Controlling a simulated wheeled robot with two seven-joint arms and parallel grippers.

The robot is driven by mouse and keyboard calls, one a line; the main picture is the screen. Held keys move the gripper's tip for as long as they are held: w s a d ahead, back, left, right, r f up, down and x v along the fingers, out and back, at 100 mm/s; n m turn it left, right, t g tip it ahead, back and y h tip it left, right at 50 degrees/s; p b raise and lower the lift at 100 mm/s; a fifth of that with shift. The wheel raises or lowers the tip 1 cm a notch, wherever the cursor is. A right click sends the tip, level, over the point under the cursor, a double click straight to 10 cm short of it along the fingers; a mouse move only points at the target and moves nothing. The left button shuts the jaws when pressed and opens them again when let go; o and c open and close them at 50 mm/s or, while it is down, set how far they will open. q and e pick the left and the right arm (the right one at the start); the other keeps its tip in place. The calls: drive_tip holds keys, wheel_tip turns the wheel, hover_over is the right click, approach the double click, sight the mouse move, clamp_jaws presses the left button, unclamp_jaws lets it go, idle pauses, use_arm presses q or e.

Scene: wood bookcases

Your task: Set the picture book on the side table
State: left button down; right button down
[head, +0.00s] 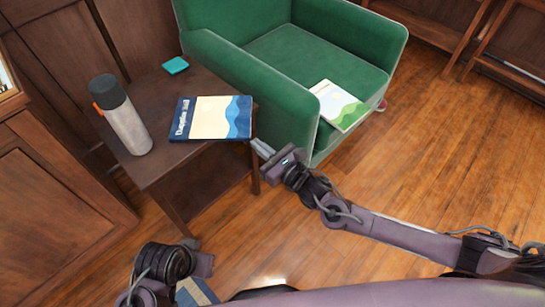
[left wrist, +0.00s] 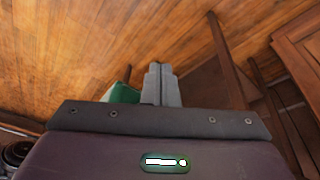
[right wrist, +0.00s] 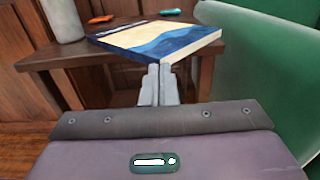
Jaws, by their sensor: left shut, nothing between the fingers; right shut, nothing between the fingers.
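A thin book (head: 212,118) with a blue, cream and wavy cover lies flat on the dark wood side table (head: 205,165), near its right edge. Another thin book (head: 338,106), white, green and blue, lies on the green armchair's seat; I cannot tell which is the picture book. My right gripper (head: 260,148) is shut and empty, just off the table's right edge near the first book. In the right wrist view its fingertips (right wrist: 160,72) show just before that book's corner (right wrist: 160,40). My left gripper (left wrist: 160,75) is shut and empty, low over the floor in front of the table.
A grey flask (head: 122,115) stands at the table's left, with a small orange item (right wrist: 101,18) near it. A teal item (head: 175,65) lies at the back. The green armchair (head: 265,95) is close beside the table. Wood floor (head: 440,165) is clear at right.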

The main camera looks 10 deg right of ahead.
sight(242, 131)
use_arm(q)
drive_tip(key=shift+d, duration=0.15)
use_arm(e)
drive_tip(key=shift+w+a, duration=0.3)
drive_tip(key=shift+w, duration=0.05)
use_arm(q)
drive_tip(key=shift+s, duration=0.1)
